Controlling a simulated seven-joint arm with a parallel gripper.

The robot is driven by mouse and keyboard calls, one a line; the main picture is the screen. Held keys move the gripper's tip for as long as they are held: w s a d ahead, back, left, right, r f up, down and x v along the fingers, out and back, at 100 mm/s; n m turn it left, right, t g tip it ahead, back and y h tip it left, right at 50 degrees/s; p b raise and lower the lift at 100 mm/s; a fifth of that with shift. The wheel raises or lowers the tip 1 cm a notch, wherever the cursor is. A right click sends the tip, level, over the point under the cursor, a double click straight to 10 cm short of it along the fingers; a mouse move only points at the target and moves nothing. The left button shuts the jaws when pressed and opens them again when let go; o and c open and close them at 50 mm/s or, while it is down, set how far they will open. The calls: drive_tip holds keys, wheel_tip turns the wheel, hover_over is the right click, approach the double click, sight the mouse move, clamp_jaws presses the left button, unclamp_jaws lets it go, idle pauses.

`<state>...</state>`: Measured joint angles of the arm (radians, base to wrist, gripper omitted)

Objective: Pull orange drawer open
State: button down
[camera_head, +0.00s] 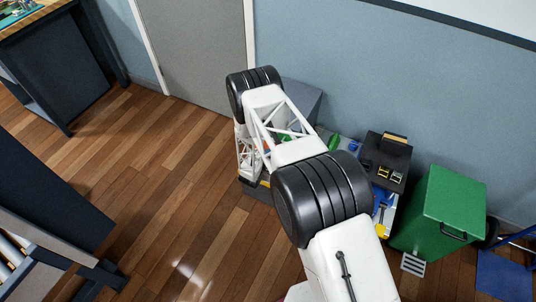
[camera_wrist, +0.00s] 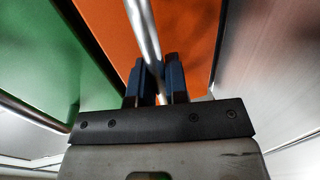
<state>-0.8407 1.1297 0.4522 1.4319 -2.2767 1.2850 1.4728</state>
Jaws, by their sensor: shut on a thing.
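The orange drawer front (camera_wrist: 196,32) fills the top middle of the wrist view. A round silver bar handle (camera_wrist: 142,24) runs down it and passes between the two dark blue fingers of my gripper (camera_wrist: 154,82). My gripper is shut on this handle. In the head view my arm covers the gripper, and I cannot make out the orange drawer there. How far the drawer stands out cannot be told.
A green panel (camera_wrist: 40,50) with its own silver bar is left of the orange front; a pale panel (camera_wrist: 265,60) is at right. Wooden floor (camera_head: 170,190) is clear at left.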

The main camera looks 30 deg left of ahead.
drive_tip(key=f+v, duration=0.1)
drive_tip(key=v, duration=0.7)
drive_tip(key=f+v, duration=0.2)
drive_tip(key=v, duration=0.7)
drive_tip(key=shift+s+f, duration=0.25)
drive_tip(key=shift+s, duration=0.25)
drive_tip(key=c, duration=1.1)
unclamp_jaws()
drive_tip(key=shift+c, duration=0.2)
drive_tip(key=shift+s, duration=0.15)
drive_tip(key=v, duration=0.7)
drive_tip(key=shift+s, duration=0.25)
